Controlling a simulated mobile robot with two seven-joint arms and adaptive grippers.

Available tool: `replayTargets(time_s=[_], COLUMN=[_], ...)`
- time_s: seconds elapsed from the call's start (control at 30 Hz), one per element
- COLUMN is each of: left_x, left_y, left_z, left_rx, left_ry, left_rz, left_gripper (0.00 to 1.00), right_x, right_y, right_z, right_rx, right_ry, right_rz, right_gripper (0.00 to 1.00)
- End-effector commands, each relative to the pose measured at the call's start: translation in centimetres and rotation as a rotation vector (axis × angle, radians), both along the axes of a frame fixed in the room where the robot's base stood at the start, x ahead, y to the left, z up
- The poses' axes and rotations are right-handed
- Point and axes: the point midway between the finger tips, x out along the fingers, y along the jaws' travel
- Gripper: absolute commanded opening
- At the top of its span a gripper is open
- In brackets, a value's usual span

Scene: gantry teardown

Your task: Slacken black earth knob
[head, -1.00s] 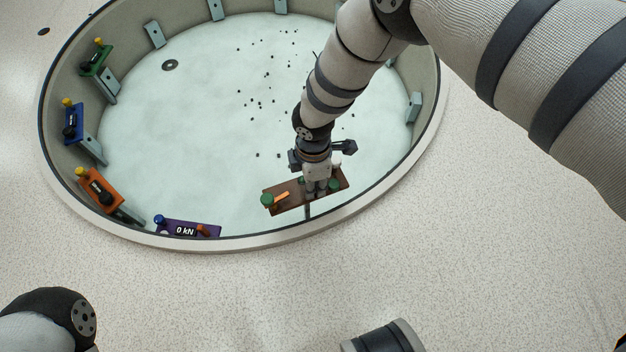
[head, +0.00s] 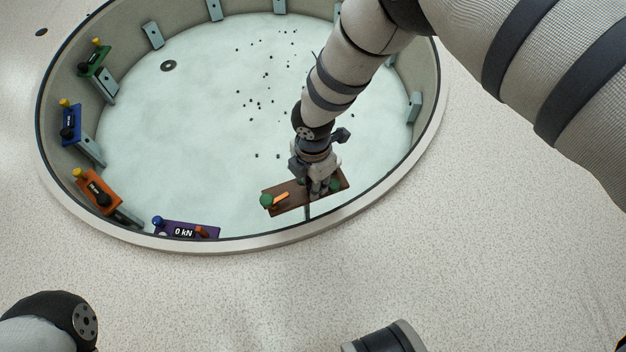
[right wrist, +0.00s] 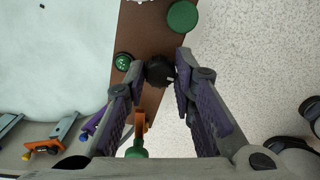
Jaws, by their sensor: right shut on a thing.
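The black earth knob (right wrist: 159,71) sits on a brown panel (right wrist: 147,35) in the right wrist view. My right gripper (right wrist: 159,62) is shut on the knob, one purple-padded finger on each side. In the head view my right gripper (head: 318,188) is over the right half of the brown panel (head: 287,206) and hides the knob. A large green knob (right wrist: 182,17) and a smaller green one (right wrist: 123,61) are close by on the panel. An orange lever (head: 274,199) and a green knob (head: 266,201) are at its left end. My left gripper is out of view.
The panel stands inside the near rim (head: 280,239) of a round pit. Purple (head: 207,231), orange (head: 99,191), blue (head: 71,125) and green (head: 93,62) panels line its left wall. Small dark bits lie scattered on the pale floor (head: 200,130).

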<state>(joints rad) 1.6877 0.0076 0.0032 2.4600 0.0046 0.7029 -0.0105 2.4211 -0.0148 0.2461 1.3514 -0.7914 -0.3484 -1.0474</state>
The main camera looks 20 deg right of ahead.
Motion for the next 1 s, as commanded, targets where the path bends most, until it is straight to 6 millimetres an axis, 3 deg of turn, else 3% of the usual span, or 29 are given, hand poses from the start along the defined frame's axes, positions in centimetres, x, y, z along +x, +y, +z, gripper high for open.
replayTargets(time_s=[0.27,0.3,0.37,0.7,0.77,1.0], left_x=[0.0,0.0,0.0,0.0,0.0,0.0], left_y=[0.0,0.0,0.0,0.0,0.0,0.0], left_z=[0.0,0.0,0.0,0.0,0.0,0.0], left_rx=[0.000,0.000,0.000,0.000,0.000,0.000], left_ry=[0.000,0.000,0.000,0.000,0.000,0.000], left_rz=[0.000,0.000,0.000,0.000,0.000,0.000], left_gripper=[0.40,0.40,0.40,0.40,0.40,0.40], right_x=[0.0,0.0,0.0,0.1,0.2,0.2], right_y=[0.0,0.0,0.0,0.0,0.0,-0.1], right_z=[0.0,0.0,0.0,0.6,1.6,8.1], right_rx=[-0.001,-0.001,-0.001,-0.001,0.000,0.000], right_ry=[-0.001,-0.001,-0.001,-0.001,-0.003,-0.004], right_rz=[0.002,0.001,0.001,0.000,0.001,0.000], right_gripper=[0.00,0.33,0.44,0.44,0.44,0.44])
